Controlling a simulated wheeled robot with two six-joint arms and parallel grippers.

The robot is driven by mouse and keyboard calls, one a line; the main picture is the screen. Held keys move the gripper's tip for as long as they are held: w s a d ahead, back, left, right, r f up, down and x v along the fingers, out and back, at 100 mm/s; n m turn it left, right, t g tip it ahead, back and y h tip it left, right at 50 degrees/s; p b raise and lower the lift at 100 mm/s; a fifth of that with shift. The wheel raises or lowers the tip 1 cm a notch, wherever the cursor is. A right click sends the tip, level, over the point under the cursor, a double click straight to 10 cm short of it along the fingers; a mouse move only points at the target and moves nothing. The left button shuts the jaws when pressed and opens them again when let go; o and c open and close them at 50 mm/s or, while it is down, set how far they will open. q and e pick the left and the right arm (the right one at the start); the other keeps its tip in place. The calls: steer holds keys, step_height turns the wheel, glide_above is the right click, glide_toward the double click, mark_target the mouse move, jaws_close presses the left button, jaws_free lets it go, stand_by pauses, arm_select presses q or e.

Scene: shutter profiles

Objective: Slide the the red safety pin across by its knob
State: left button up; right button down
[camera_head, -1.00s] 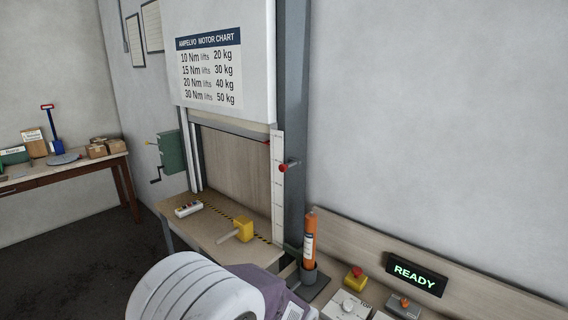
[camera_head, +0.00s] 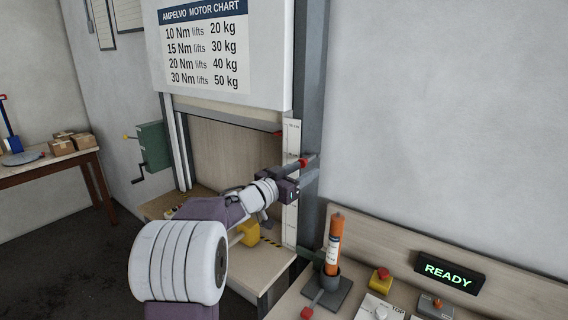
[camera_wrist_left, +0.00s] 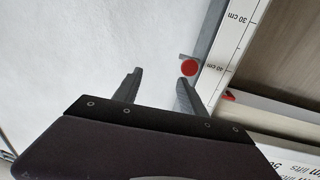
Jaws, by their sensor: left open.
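The red safety pin's round knob (camera_head: 303,162) shows at the grey upright post beside the white scale strip, partly behind my left gripper (camera_head: 311,169). In the left wrist view the red knob (camera_wrist_left: 190,68) sits near the scale's 40 cm mark. There my left gripper (camera_wrist_left: 158,80) is open and empty, its two dark fingers apart. The knob is just beyond the tip of the right-hand finger, not centred between the fingers. I cannot tell whether that finger touches it. The right gripper is not in view.
The post (camera_head: 313,100) and scale strip (camera_head: 291,190) stand close to the gripper. An orange cylinder (camera_head: 334,245) stands in a grey holder, left of a red button (camera_head: 383,273) and a READY display (camera_head: 449,272).

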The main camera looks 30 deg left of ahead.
mark_target(302, 162)
arm_select(q)
steer(key=s+a+n+y, duration=0.1)
steer(key=a+y, duration=0.1)
steer(key=a, duration=0.2)
steer(key=w, duration=0.2)
steer(key=w+p, duration=0.1)
steer(key=w, duration=0.2)
steer(key=w+f+p, duration=0.1)
steer(key=w, duration=0.2)
steer(key=shift+w+d, duration=0.15)
steer(key=shift+d, duration=0.2)
steer(key=shift+w+d, duration=0.1)
steer(key=shift+w, duration=0.15)
steer(key=shift+f, duration=0.1)
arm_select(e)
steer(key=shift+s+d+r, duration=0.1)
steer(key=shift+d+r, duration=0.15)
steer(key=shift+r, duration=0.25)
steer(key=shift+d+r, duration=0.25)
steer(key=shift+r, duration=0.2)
arm_select(q)
steer(key=shift+a, duration=0.2)
steer(key=shift+d, duration=0.1)
jaws_close()
